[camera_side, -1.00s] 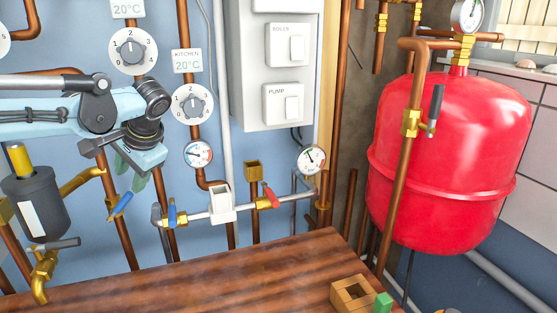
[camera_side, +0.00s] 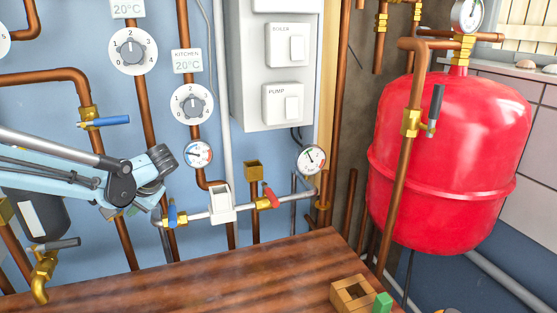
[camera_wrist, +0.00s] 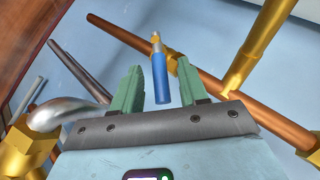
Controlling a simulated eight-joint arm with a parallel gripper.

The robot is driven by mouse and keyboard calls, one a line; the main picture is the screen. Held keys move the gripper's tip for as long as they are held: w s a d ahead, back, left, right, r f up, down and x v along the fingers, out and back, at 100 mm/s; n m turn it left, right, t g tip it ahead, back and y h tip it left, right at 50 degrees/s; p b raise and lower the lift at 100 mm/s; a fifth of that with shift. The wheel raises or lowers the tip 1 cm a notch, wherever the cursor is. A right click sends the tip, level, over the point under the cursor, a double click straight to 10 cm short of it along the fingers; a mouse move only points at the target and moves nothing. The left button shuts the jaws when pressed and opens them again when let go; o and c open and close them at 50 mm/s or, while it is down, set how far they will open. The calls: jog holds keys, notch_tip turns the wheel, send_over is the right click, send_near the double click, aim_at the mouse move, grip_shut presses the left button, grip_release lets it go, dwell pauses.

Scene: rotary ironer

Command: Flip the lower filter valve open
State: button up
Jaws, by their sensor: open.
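The blue-handled lower filter valve shows in the wrist view, with its blue lever (camera_wrist: 160,78) and a brass body (camera_wrist: 168,52) on a copper pipe (camera_wrist: 205,78). The lever stands at an angle across the pipe. My gripper (camera_wrist: 160,74) is open, with one teal finger on each side of the lever and visible gaps to both. In the side view my gripper (camera_side: 132,210) is low at the left, in front of this valve, and hides most of it. The grey filter (camera_side: 38,215) is partly behind my arm.
An upper valve with a blue lever (camera_side: 108,122) lies crosswise on its pipe above my arm. A grey-handled brass valve (camera_side: 52,246) sits below the filter. Close to the right are another blue lever (camera_side: 172,213) and a grey manifold pipe (camera_side: 245,206). The wooden top (camera_side: 200,275) lies below.

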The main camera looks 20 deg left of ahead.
jog(key=shift+x, duration=1.15)
grip_shut()
